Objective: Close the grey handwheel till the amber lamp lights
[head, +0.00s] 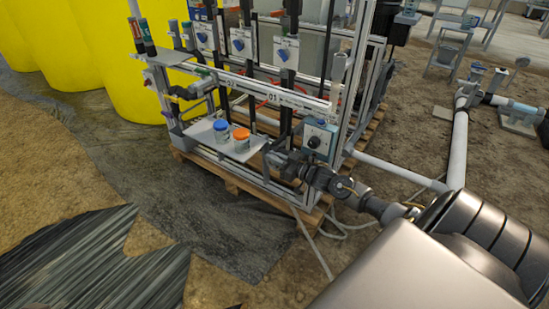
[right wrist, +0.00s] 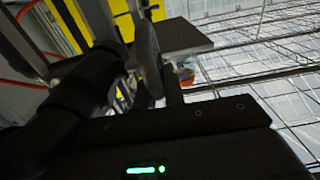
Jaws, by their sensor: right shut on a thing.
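The grey handwheel (right wrist: 149,52) shows nearly edge-on in the right wrist view, in front of the gripper's dark body. In the head view it is mostly hidden by my right gripper (head: 277,160), which reaches the lower front of the skid from the right. My right gripper is shut on the handwheel; the exact contact is dark and partly hidden. A light blue control box (head: 319,139) with a dark knob stands just right of and above the gripper. I cannot make out a lit amber lamp. My left gripper is not in view.
A small shelf (head: 205,137) left of the gripper holds a blue-lidded jar (head: 221,130) and an orange-lidded jar (head: 241,140). Skid posts and rails stand close behind. A white pipe (head: 400,172) runs to the right. Yellow tanks (head: 100,60) stand behind left.

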